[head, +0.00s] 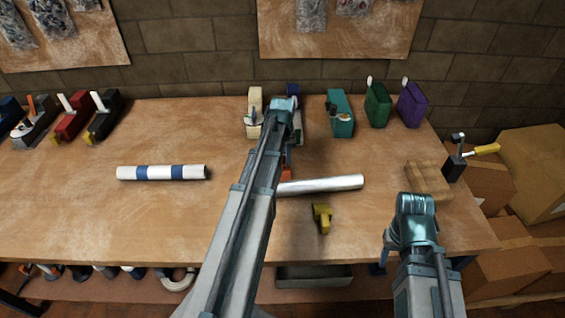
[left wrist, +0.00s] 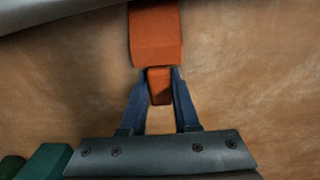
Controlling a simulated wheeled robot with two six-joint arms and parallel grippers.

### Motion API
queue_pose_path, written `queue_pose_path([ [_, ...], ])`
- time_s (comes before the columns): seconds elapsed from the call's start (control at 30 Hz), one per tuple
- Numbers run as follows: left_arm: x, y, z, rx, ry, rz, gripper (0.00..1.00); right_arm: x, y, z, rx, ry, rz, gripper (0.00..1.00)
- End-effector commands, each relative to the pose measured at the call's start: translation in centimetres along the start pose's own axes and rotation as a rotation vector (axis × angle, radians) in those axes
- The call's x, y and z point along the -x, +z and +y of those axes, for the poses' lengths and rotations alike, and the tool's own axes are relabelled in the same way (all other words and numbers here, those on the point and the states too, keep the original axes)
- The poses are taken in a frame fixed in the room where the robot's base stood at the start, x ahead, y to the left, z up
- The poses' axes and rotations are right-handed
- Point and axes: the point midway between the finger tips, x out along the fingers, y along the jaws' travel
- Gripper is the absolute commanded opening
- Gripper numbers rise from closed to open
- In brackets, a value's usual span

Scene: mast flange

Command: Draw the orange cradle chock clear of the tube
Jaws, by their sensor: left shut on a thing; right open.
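The orange cradle chock (head: 287,174) shows only in part in the head view, beside my left arm. In the left wrist view the chock (left wrist: 155,38) is a block with a narrower tab, and my left gripper (left wrist: 160,82) is shut on that tab. The silver tube (head: 325,184) lies on the bench, its left end by the chock. The tube (left wrist: 50,8) also crosses the top left of the wrist view, at the chock's far end; I cannot tell whether they touch. A yellow chock (head: 322,215) stands in front of the tube. My right gripper (head: 379,268) is open, mostly hidden by its arm.
A white and blue banded tube (head: 162,172) lies at left on the wooden bench (head: 80,210). Clamps and coloured tools line the back edge, including a teal one (head: 341,112). A wooden block (head: 428,180) sits at right. Bare bench lies between the banded tube and my left arm.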

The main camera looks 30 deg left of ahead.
Motion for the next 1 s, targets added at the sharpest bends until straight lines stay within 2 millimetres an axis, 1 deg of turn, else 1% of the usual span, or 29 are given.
queue_pose_path([
  [1.0, 0.1, -2.7, -0.2, 0.0, 0.0, 0.0, 0.0, 0.1, 0.0, 0.0, 0.0, 0.0, 0.0, 0.5],
])
